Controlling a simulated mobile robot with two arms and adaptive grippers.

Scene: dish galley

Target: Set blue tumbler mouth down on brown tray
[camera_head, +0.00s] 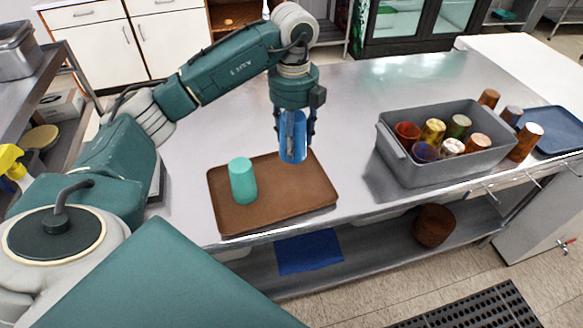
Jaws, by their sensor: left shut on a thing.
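My left gripper (295,132) points straight down and is shut on the blue tumbler (293,150). The tumbler is upright in line with the fingers, and its upper part is partly hidden between them. Its lower end shows against the far right part of the brown tray (285,208); I cannot tell whether it touches the tray or which end is its mouth. A teal tumbler (243,181) stands on the left half of the tray, apart from the blue one. My right gripper is not in view.
A grey bin (455,174) holding several coloured cups stands to the right. More cups stand behind and beside it, near a blue tray (557,130). The tray's front right part is bare. Steel counter (350,110) behind it is clear.

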